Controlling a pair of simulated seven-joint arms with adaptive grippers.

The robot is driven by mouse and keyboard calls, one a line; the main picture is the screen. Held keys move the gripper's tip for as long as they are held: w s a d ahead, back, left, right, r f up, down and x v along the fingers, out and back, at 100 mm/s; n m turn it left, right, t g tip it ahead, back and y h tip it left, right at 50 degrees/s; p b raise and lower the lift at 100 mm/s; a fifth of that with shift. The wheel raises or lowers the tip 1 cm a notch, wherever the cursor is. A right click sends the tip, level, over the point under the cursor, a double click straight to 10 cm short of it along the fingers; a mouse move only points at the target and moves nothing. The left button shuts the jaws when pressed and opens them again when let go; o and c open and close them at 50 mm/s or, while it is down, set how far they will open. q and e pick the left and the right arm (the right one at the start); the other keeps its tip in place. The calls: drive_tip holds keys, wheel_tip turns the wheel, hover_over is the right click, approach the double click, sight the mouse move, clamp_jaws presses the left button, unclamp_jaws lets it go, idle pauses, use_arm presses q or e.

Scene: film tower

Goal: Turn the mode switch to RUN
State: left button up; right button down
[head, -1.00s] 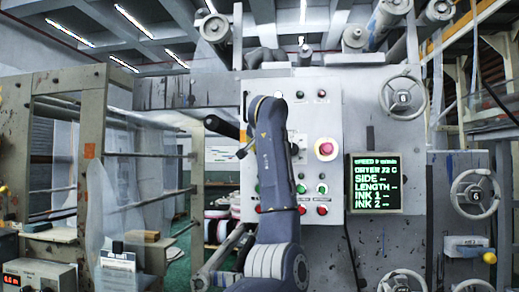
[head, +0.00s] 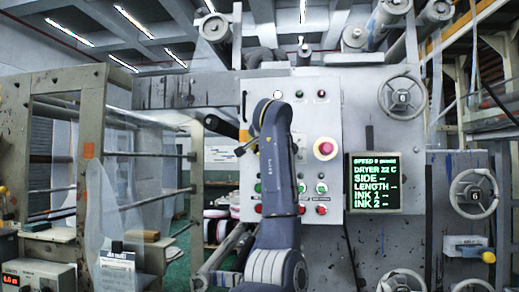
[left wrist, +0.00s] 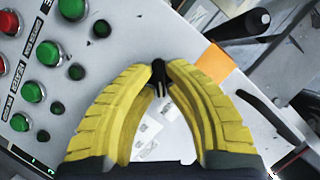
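The mode switch (left wrist: 160,88) is a small dark knob on the grey control panel, with pale printed labels beside it. In the left wrist view it sits between the tips of my left gripper (left wrist: 158,67). The two yellow fingers arch together and close on it; the switch itself is mostly covered, and I cannot read its position. In the head view my left arm (head: 276,170) rises in front of the control panel (head: 333,105) and hides the switch and the fingertips. My right gripper is in neither view.
Green buttons (left wrist: 33,92) and red buttons lie close beside the fingers. A red emergency button (head: 325,149) is right of my arm. A lit display (head: 375,182) and handwheels (head: 402,97) stand further right. A black roller end (head: 220,126) juts out left of the panel.

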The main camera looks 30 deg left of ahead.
use_arm(q)
drive_tip(key=o, duration=0.4)
drive_tip(key=v, duration=1.2)
idle(0.3)
